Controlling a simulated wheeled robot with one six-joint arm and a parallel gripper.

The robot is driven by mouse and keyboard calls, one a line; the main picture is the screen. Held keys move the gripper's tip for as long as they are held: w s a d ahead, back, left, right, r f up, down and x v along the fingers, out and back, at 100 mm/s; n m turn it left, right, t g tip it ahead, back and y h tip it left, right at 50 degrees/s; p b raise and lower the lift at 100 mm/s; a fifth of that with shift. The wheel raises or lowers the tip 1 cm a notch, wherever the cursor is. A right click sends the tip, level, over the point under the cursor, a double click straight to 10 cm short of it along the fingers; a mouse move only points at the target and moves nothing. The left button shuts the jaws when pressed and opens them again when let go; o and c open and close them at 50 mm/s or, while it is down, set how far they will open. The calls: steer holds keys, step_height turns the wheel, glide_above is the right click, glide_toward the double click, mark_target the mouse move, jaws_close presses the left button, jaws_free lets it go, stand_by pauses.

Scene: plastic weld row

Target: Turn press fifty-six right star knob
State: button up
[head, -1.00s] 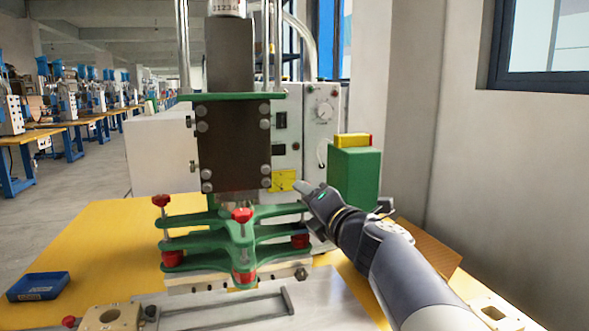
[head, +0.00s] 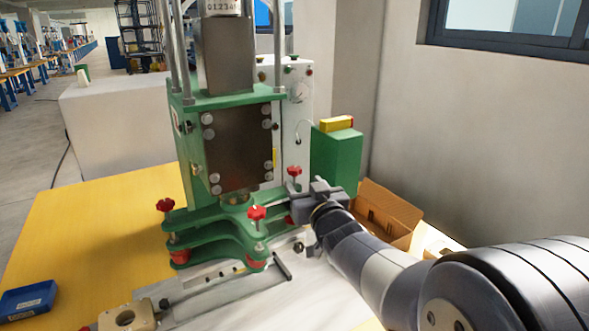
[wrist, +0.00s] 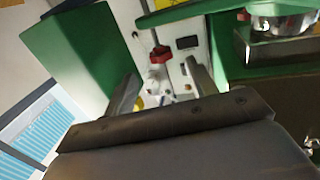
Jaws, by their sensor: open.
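The green press (head: 228,150) stands on the table with three red star knobs on its lower green plates. The right star knob (head: 294,171) is at the rear right, just behind my gripper (head: 300,190). The front knob (head: 257,213) and the left knob (head: 166,205) are farther from the gripper. In the wrist view, a red knob (wrist: 160,53) on a pale threaded post shows ahead, between my two spread fingers (wrist: 163,85). My gripper is open and empty. I cannot tell whether a finger touches the knob.
A green box (head: 335,158) with a yellow and red top stands right of the press. An open cardboard box (head: 390,215) lies behind my arm, by the wall. A blue tray (head: 27,299) sits at the table's left front. The yellow table left of the press is clear.

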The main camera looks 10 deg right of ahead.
mark_target(295, 168)
steer(key=w, duration=0.8)
steer(key=shift+a, duration=0.4)
steer(key=c, duration=1)
steer(key=shift+o, duration=0.2)
steer(key=shift+d+r+n+y+p, duration=0.1)
steer(key=shift+r+n+y+p, duration=0.25)
steer(key=shift+p, duration=0.75)
steer(key=n+y+p, duration=0.2)
steer(key=y+p, duration=0.1)
steer(key=p, duration=0.1)
steer(key=shift+r+g, duration=0.1)
steer(key=shift+g, duration=0.3)
steer(key=shift+n+g+y+p, duration=0.4)
steer(key=shift+n+y+p, duration=0.15)
steer(key=shift+y+p, duration=0.4)
steer(key=shift+f+n+g+y+p, duration=0.3)
steer(key=shift+n+y+p, duration=0.15)
steer(key=shift+y, duration=0.25)
steer(key=o, duration=1)
steer(key=shift+f, duration=0.1)
steer(key=shift+c, duration=0.2)
